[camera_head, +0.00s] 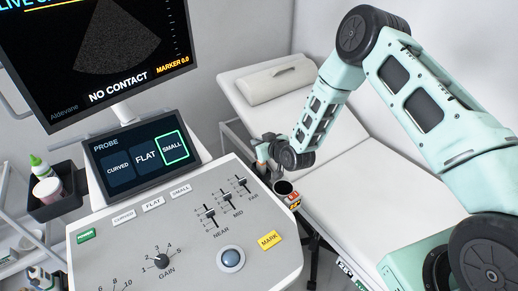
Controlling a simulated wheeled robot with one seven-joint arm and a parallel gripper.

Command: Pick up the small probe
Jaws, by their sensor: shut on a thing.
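My gripper (264,168) is at the far right edge of the ultrasound console (188,215), beside a dark round holder cup (283,187). It is small in the picture and partly covered by my own wrist. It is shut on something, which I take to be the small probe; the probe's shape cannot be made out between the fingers. The probe screen (140,155) has its "SMALL" box (173,149) outlined in green.
An exam couch (352,165) with a pillow (276,80) stands behind and right of the console. The monitor (95,55) reads "NO CONTACT". A dark side bin (58,203) holds bottles at left. A small orange-red part (294,202) sits below the cup.

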